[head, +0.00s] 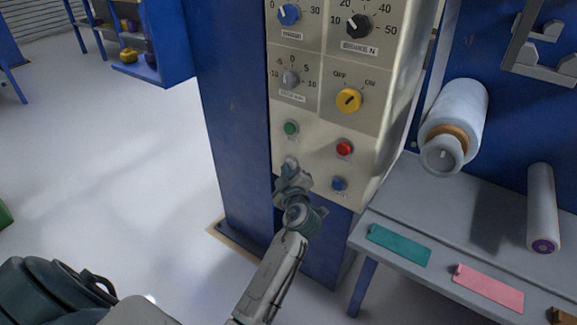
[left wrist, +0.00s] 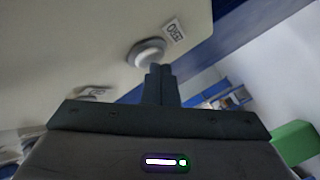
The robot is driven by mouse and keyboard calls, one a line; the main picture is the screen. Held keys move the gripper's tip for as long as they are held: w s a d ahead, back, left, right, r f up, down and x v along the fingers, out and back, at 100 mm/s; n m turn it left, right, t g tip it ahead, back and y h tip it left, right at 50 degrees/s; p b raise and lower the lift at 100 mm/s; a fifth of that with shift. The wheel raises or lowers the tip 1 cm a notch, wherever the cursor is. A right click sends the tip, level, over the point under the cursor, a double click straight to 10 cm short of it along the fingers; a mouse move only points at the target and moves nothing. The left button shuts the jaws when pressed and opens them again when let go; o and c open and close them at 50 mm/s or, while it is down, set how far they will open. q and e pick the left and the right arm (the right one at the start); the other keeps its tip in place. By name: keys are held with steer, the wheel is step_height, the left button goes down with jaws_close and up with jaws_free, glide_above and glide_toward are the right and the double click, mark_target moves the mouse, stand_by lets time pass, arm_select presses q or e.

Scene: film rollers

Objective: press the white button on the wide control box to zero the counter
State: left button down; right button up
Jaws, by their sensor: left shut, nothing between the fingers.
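The wide control box (head: 305,118) is a cream panel on a blue column, with knobs above and buttons below. The white button (left wrist: 147,52) is round, in a raised ring, with a ZERO label (left wrist: 174,31) beside it in the left wrist view. My left gripper is shut and empty. Its fingertips (left wrist: 159,70) are just short of or at the button's rim; I cannot tell whether they touch. My right gripper is not in view.
Green (head: 290,128), red (head: 344,148) and blue (head: 339,184) buttons sit close around the white one. A yellow switch (head: 349,100) is above. A grey bench (head: 440,215) with a film roll (head: 458,115) stands at the right. The floor at left is open.

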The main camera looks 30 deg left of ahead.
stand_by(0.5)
arm_select(q)
steer(key=shift+s, duration=0.8)
steer(key=shift+s+b, duration=0.1)
steer(key=shift+b, duration=0.2)
steer(key=s, duration=0.4)
steer(key=shift+s+a+b, duration=0.25)
steer(key=shift+s+b, duration=0.05)
steer(key=shift+s, duration=0.1)
steer(key=shift+f, duration=0.1)
